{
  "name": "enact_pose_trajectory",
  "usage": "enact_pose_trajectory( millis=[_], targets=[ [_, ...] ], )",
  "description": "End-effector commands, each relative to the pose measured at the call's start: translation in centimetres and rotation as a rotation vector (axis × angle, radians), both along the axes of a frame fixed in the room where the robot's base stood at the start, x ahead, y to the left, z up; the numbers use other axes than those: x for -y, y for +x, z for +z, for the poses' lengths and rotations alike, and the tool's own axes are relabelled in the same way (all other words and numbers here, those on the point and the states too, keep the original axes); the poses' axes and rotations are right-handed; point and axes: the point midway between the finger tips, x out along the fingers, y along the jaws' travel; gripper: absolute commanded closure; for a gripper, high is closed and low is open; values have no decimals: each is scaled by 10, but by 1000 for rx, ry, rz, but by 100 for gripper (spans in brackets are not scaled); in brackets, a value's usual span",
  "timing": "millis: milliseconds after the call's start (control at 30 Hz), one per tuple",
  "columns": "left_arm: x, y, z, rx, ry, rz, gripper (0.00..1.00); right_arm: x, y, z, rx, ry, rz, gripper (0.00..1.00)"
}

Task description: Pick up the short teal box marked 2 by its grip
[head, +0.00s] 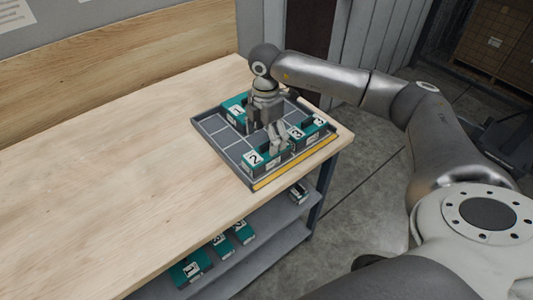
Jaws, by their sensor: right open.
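A teal box marked 2 (257,161) sits at the near corner of a dark grey divided tray (209,141) on the wooden table. Its white label faces up to the left. My right gripper (277,149) is open and points down over the right part of this box. The gripper hides the grip of the box. I cannot tell whether the fingers touch it or stand around it. My left gripper is not in view.
A teal box marked 1 (236,108) stands at the tray's back. A box marked 3 (297,132) and another teal box (320,122) stand to the right. Several boxes, one here (190,268), lie on the lower shelf (262,254). The table's left side (110,150) is clear.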

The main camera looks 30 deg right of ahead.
Motion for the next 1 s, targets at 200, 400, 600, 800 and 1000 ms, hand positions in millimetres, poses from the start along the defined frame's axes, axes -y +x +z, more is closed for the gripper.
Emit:
enact_pose_trajectory(
  millis=[200, 400, 600, 800, 1000],
  targets=[
    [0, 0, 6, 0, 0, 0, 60, -1, 0, -21, 0, 1, 2, 21],
    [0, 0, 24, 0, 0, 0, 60, 0, -4, -43, -2, 2, 3, 21],
    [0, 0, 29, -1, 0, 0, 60, -1, -4, -69, 0, 3, 3, 21],
    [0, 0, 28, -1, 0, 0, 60, 0, -3, -73, 3, 3, 3, 21],
    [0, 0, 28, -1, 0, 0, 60, 0, -3, -73, 3, 3, 4, 38]
  ],
)
